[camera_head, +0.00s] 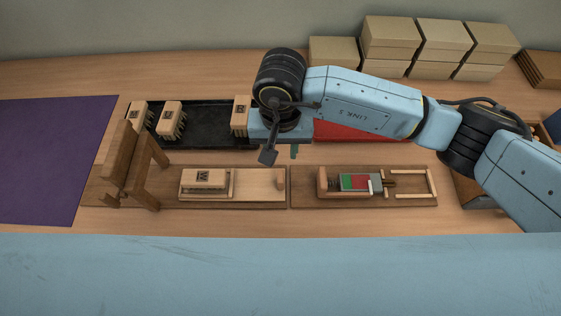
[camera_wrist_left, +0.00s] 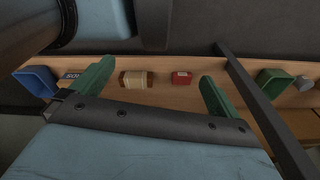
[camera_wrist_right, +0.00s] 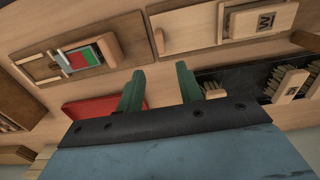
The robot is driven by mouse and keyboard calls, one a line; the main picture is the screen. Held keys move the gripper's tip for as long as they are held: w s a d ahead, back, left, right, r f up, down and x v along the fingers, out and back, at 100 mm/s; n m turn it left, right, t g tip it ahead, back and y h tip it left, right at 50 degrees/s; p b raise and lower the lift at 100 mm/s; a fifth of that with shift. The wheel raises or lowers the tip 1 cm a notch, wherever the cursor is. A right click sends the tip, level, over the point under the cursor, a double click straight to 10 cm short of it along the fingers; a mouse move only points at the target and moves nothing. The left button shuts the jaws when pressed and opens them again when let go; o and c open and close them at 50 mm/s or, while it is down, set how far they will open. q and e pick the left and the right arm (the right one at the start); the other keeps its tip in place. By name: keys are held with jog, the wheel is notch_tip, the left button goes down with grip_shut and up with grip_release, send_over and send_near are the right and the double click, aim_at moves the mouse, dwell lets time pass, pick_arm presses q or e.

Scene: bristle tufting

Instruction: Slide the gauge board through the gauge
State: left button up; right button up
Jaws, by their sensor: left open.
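A pale sliding board (camera_head: 258,186) lies in a wooden base on the table, with a wooden block marked W (camera_head: 205,178) on its left part. This looks like the gauge board. A wooden arch (camera_head: 122,152), which looks like the gauge, stands left of it; the board is apart from it. The board also shows in the right wrist view (camera_wrist_right: 188,28). My right gripper (camera_wrist_right: 160,92) has its green fingers apart with nothing between them, above the table behind the board. My left gripper (camera_wrist_left: 152,88) is open and empty; the head view does not show it.
A black tray (camera_head: 205,125) with several brush blocks lies behind the arch. A red-and-green fixture (camera_head: 355,182) stands right of the board. A red tray (camera_head: 350,132) is partly under my right arm. A purple mat (camera_head: 45,150) covers the left.

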send_over(281, 175)
jog(key=f, duration=0.5)
jog(key=shift+s+f, duration=0.2)
notch_tip(281, 175, down, 3)
jog(key=shift+f, duration=0.1)
notch_tip(281, 175, down, 3)
jog(key=shift+w+f, duration=0.1)
jog(key=shift+f, duration=0.15)
jog(key=shift+c, duration=0.6)
pick_arm(q)
jog(key=s, duration=0.3)
jog(key=shift+s+a+g, duration=0.15)
jog(key=shift+s+g, duration=0.15)
jog(key=shift+s, duration=0.05)
pick_arm(e)
grip_shut()
